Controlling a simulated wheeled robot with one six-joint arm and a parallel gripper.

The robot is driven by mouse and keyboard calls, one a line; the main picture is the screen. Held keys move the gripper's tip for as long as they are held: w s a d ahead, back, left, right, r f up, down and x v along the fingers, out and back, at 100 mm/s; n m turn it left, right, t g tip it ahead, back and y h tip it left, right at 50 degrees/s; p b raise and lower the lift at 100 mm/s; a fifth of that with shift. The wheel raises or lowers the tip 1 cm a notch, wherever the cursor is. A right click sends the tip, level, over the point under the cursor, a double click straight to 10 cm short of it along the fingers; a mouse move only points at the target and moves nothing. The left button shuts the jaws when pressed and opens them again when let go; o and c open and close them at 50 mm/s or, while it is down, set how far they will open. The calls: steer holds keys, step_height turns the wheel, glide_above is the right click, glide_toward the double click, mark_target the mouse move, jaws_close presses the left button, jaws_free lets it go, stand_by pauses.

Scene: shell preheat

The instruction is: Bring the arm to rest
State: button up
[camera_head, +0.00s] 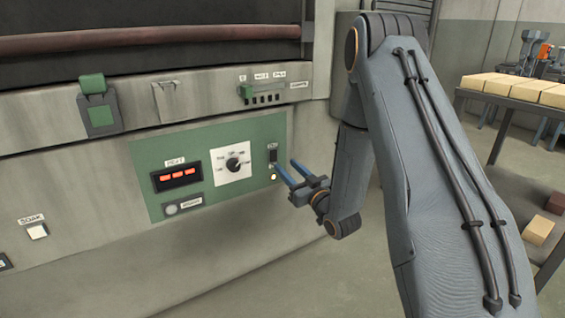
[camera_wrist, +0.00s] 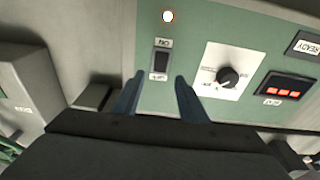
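My gripper (camera_head: 287,171) is in front of the right end of the green control panel (camera_head: 218,135). Its two blue fingers are apart with nothing between them. In the wrist view, the fingers (camera_wrist: 157,100) point at the panel just below a dark switch (camera_wrist: 161,60) marked ON and OFF. The switch also shows in the head view (camera_head: 273,156), just beyond the fingertips. Whether a fingertip touches it, I cannot tell. A small lamp glows pale beside the switch in the wrist view (camera_wrist: 168,16).
The panel has a black dial (camera_head: 232,164), a red-lit display (camera_head: 178,176) and a grey READY lamp (camera_head: 171,210). Left of it are a green-lidded box (camera_head: 98,104) and a white SOAK button (camera_head: 38,231). A rack with pale blocks (camera_head: 500,86) stands at right. Open floor lies between.

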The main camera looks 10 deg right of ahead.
steer(key=shift+s+d, duration=0.2)
steer(key=shift+s, duration=0.4)
steer(key=shift+w+a, duration=0.1)
steer(key=s+a+r+g+h, duration=0.35)
steer(key=s+a+g, duration=0.25)
steer(key=a+g, duration=0.2)
steer(key=s+a+r+g+h, duration=0.15)
steer(key=s+g, duration=0.35)
steer(key=s, duration=1.3)
steer(key=s+a+r+g, duration=0.3)
steer(key=s+g, duration=0.3)
steer(key=s, duration=1.2)
steer(key=d+r+m+h+p, duration=0.1)
steer(key=d+r+m+p, duration=0.2)
steer(key=d+r+p, duration=0.7)
steer(key=r+p, duration=0.1)
steer(key=p, duration=1)
steer(key=shift+w+r+m, duration=0.25)
steer(key=shift+r+m, duration=0.05)
